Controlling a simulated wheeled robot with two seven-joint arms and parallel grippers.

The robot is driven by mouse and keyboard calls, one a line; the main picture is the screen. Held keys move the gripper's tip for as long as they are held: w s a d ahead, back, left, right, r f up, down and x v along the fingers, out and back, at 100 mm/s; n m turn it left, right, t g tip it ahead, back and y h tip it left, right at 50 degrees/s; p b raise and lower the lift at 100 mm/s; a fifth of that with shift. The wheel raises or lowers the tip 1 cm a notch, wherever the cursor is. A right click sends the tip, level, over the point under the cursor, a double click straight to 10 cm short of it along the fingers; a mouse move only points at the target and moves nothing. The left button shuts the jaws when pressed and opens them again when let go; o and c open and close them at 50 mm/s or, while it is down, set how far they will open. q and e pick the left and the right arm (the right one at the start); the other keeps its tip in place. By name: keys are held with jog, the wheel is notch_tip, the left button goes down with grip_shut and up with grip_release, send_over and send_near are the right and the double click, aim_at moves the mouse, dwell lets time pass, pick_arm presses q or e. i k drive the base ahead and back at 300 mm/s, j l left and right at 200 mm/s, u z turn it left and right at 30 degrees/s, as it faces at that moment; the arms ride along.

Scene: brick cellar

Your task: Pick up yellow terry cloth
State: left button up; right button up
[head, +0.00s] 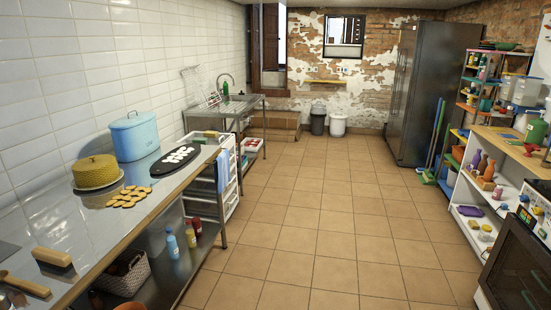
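I cannot make out a yellow terry cloth for certain in the head view. A yellow, rough-textured, dome-shaped thing (95,171) sits on a pale plate on the steel counter (70,225) at the left; it looks more like a cover or cake than a cloth. A blue cloth (223,169) hangs at the counter's far end. Small yellow items on the right-hand shelves are too small to tell apart. Neither of my grippers is in view.
The counter also holds a light-blue pot (135,137), a black board with white pieces (175,158), golden biscuits (130,196) and a brush (52,258). The tiled floor (310,215) is clear down the middle. A dark fridge (425,95) and white shelves (470,195) stand right.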

aim_at(208, 133)
jog(key=i, duration=1.9)
jog(key=i+l+u, duration=0.15)
jog(key=i+u, duration=0.25)
jog(key=i, duration=0.25)
jog(key=i+l+u, duration=0.3)
jog(key=i+u, duration=0.15)
jog(key=i, duration=0.15)
jog(key=i+l+u, duration=0.4)
jog(key=i+l, duration=0.35)
jog(key=l, duration=0.2)
jog(key=i+u, duration=0.05)
